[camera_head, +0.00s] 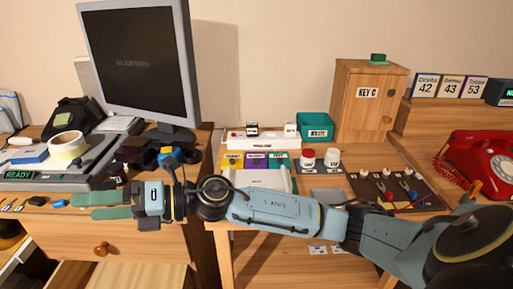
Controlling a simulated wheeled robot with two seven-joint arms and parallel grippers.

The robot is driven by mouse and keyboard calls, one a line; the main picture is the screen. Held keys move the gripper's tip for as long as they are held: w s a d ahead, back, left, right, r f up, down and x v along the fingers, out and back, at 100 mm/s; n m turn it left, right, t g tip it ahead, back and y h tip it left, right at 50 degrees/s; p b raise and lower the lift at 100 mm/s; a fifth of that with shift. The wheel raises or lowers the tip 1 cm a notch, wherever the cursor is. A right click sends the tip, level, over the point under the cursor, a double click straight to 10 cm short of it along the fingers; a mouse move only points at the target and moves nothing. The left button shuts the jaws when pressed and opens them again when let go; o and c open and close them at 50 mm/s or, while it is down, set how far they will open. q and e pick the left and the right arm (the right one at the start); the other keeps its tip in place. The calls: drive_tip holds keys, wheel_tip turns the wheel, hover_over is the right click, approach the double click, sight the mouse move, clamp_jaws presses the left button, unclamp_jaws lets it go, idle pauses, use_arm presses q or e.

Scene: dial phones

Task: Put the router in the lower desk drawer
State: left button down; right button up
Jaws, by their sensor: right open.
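My right gripper (82,206) reaches in from the right across the front of the desks, its green fingers pointing left. It is open, and I see nothing held between the fingers. It is over the front edge of the left desk (190,233). Below is a closed drawer front with a round wooden knob (101,249). Under that, a pale wooden drawer (115,277) seems pulled out, cut off by the bottom edge. I cannot tell for sure which thing is the router; a white object (262,179) is partly hidden behind my right arm. My left gripper is not in view.
A monitor (138,65), a black phone (72,117), a tape roll (68,147) and a grey device reading READY (20,175) crowd the left desk. Right of it are a teal bin (315,126), a KEY C cabinet (367,112) and a red phone (480,164).

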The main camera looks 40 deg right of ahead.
drive_tip(key=d+f+n+g+h, duration=0.4)
drive_tip(key=n+g, duration=0.1)
drive_tip(key=n, duration=0.2)
drive_tip(key=n+g+h, duration=0.1)
drive_tip(key=g+h, duration=0.2)
drive_tip(key=h, duration=1.1)
hover_over(257, 177)
drive_tip(key=shift+a+r, duration=0.1)
drive_tip(key=shift+f+b, duration=0.3)
drive_tip(key=shift+b, duration=0.05)
wheel_tip(257, 177, down, 2)
drive_tip(key=shift+b, duration=0.95)
wheel_tip(257, 177, down, 2)
drive_tip(key=shift+s+f+b, duration=0.1)
drive_tip(key=shift+f+b, duration=0.15)
drive_tip(key=shift+b, duration=1)
wheel_tip(257, 177, down, 3)
drive_tip(key=shift+b, duration=0.45)
drive_tip(key=shift+f, duration=0.4)
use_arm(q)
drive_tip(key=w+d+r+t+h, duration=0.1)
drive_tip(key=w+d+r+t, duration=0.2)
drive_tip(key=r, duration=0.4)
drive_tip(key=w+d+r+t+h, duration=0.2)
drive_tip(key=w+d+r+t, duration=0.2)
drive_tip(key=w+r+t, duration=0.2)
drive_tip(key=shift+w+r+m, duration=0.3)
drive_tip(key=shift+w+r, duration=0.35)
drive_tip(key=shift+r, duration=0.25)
